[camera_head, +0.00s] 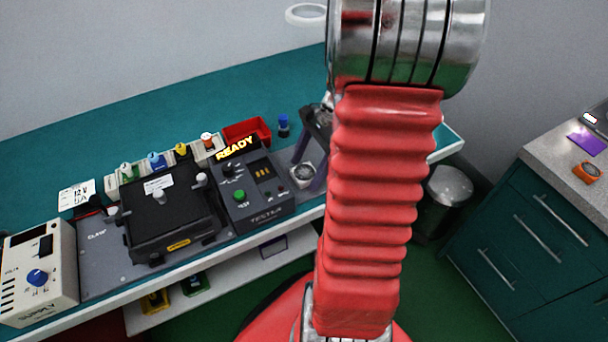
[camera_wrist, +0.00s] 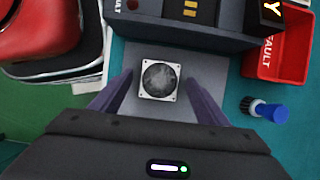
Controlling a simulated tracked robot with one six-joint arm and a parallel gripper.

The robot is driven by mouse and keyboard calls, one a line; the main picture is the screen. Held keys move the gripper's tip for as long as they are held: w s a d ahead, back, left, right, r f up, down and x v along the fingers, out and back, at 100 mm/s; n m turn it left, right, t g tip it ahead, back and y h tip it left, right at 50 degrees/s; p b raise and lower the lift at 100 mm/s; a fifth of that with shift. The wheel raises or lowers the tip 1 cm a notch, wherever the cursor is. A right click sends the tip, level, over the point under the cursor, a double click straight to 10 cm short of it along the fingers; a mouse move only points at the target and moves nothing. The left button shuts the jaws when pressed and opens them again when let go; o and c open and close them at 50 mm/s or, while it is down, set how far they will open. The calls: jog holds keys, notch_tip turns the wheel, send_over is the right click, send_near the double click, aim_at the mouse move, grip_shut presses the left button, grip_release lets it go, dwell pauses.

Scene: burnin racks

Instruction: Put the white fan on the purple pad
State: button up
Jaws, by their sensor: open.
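The white fan (camera_wrist: 159,81) has a square white frame and a dark round middle. It lies flat on a grey patch of the teal bench, and it also shows in the head view (camera_head: 303,173) beside the tester. My gripper (camera_wrist: 159,88) is open above the bench, with one purple finger on each side of the fan. A gap shows between each finger and the fan in the wrist view. The purple pad (camera_head: 586,141) lies on the grey counter at the far right. Its top is bare. My red arm hides part of the bench.
The tester (camera_head: 253,193) stands left of the fan. A red bin (camera_head: 246,131) and a blue-capped bottle (camera_head: 283,125) stand behind it. An orange fan-like item (camera_head: 587,173) lies near the purple pad. A bin (camera_head: 449,188) stands between bench and cabinets.

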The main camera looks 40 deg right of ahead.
aim_at(307, 171)
jog(key=shift+f, duration=0.15)
dwell(0.4)
jog(key=c, duration=1.2)
jog(key=shift+c, duration=0.2)
notch_tip(307, 171, up, 10)
dwell(0.4)
